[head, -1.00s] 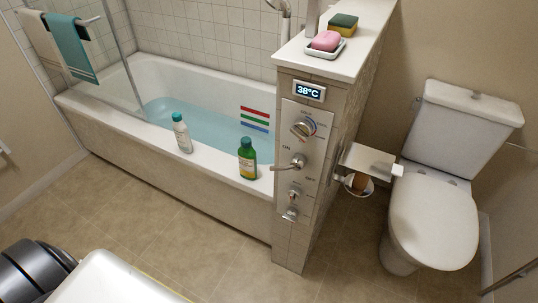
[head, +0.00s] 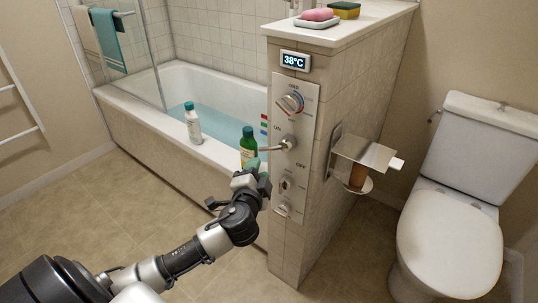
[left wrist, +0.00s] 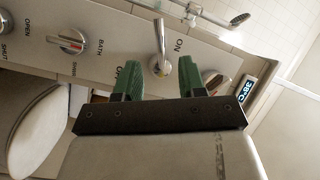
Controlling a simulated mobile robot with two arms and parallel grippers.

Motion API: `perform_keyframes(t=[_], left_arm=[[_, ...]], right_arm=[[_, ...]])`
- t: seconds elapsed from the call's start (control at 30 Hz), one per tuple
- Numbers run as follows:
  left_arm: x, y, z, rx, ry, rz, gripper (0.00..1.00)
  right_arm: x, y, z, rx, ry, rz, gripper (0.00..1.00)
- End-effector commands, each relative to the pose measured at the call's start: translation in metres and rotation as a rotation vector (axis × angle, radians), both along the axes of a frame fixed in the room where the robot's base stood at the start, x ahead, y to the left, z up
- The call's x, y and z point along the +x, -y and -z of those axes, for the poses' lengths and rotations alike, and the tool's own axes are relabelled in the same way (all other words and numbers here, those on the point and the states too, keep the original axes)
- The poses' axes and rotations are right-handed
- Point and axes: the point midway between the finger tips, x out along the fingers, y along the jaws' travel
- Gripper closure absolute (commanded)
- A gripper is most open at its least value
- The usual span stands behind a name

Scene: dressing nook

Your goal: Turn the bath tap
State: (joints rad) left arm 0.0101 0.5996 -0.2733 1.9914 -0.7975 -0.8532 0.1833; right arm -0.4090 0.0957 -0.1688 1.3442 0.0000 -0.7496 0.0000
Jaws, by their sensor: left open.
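The bath tap is a metal lever (head: 284,145) on the grey control panel (head: 310,118) at the end of the bath. The lever points left, between the ON and OFF marks. My right gripper is in no view.
Another knob (head: 291,103) is above the lever, with smaller controls below. A paper holder (head: 366,152) juts out right of the wall, beside the toilet (head: 455,215).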

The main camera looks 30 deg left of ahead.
Motion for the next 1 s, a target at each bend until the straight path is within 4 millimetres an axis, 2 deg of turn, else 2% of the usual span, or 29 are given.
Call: perform_keyframes(t=[0.3, 0.5, 0.67, 0.93, 1.0], left_arm=[[0.056, -0.022, -0.001, 0.001, 0.0, -0.001, 0.6], [0.081, -0.032, 0.001, -0.001, -0.002, -0.001, 0.6], [0.09, -0.035, 0.001, -0.001, -0.003, 0.0, 0.6], [0.091, -0.036, 0.001, -0.002, -0.003, 0.001, 0.6], [0.09, -0.036, 0.001, -0.002, -0.003, 0.001, 0.7]], right_arm=[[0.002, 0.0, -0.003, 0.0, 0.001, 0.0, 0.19], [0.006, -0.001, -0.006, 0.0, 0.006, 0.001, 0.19], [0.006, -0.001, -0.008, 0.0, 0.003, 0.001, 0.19], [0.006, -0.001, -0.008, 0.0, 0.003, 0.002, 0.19], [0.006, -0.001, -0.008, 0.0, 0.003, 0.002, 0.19]])
